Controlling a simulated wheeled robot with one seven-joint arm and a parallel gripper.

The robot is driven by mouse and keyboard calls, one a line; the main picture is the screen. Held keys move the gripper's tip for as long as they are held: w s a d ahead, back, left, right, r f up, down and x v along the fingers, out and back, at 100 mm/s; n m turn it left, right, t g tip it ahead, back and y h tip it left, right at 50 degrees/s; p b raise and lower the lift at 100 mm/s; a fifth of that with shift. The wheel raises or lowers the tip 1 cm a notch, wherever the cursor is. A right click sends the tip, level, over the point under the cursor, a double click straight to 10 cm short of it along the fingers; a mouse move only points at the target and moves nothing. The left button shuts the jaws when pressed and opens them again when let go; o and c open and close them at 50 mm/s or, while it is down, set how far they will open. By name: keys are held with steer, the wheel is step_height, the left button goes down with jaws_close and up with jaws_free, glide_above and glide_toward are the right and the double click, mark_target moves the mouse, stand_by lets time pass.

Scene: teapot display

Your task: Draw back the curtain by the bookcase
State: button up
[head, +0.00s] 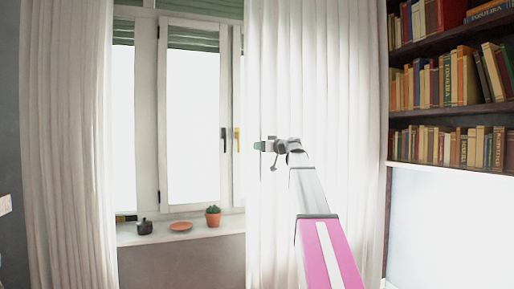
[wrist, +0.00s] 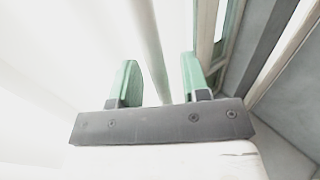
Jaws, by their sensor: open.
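The white curtain by the bookcase (head: 345,120) hangs in folds to the right of the window in the head view, partly behind my arm. My gripper (head: 258,146) is at the window-side edge of this curtain. In the wrist view my gripper (wrist: 158,82) has its two green fingers apart. A fold of the white curtain (wrist: 150,40) shows between and beyond the fingers. I cannot tell whether the fingers touch the cloth. The bookcase (head: 450,119) stands at the right in the head view.
A second white curtain (head: 68,130) hangs left of the window (head: 195,110). The sill (head: 150,238) holds a small dark pot (head: 145,227), an orange dish (head: 181,226) and a potted cactus (head: 213,216). The cactus stands near the curtain's edge.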

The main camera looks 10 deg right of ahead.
steer(key=shift+x, duration=1.05)
jaws_close()
steer(key=w+d, duration=0.3)
steer(key=d, duration=1.6)
steer(key=w+d, duration=0.3)
steer(key=d, duration=1.6)
steer(key=w+d, duration=0.3)
steer(key=d, duration=1.6)
steer(key=shift+d, duration=0.25)
steer(key=shift+w, duration=0.1)
jaws_free()
